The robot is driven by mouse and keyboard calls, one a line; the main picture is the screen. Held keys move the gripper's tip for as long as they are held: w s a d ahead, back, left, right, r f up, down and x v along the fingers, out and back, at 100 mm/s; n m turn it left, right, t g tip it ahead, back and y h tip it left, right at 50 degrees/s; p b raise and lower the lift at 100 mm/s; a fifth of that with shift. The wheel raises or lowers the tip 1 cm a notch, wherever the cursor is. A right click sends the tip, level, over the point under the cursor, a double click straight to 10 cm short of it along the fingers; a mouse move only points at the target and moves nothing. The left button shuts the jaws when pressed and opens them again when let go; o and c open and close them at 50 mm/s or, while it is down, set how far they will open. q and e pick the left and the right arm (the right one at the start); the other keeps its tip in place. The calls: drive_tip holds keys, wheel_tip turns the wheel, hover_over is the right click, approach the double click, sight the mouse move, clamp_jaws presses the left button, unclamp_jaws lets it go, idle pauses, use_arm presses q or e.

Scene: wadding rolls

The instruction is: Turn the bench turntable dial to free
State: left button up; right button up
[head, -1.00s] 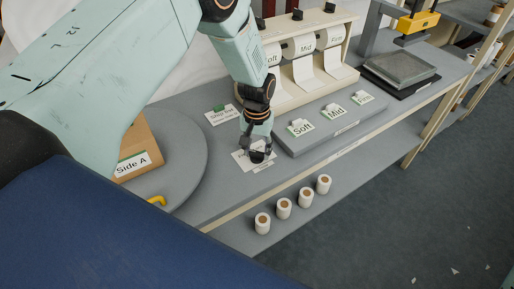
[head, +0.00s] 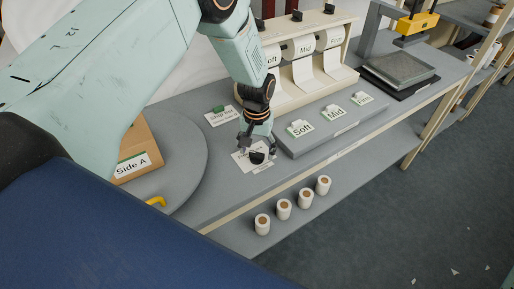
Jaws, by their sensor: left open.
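A small black dial (head: 257,158) sits on a white printed card (head: 242,163) on the bench, right of the round grey turntable (head: 190,160). The print on the card is too small and too covered to read, so I cannot tell the dial's setting. My left gripper (head: 258,145) points down just above and behind the dial. It is open, with nothing seen between its fingers. I cannot tell whether a fingertip touches the dial. My right gripper is not in view.
A cardboard box marked Side A (head: 133,165) and a yellow handle (head: 156,202) are at the turntable. A raised grey board (head: 315,141) with Soft, Mid and Firm tags lies right of the dial. Several small rolls (head: 284,208) stand along the lower shelf.

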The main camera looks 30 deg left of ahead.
sight(257, 153)
use_arm(q)
wheel_tip(257, 153, up, 12)
idle(0.5)
idle(0.5)
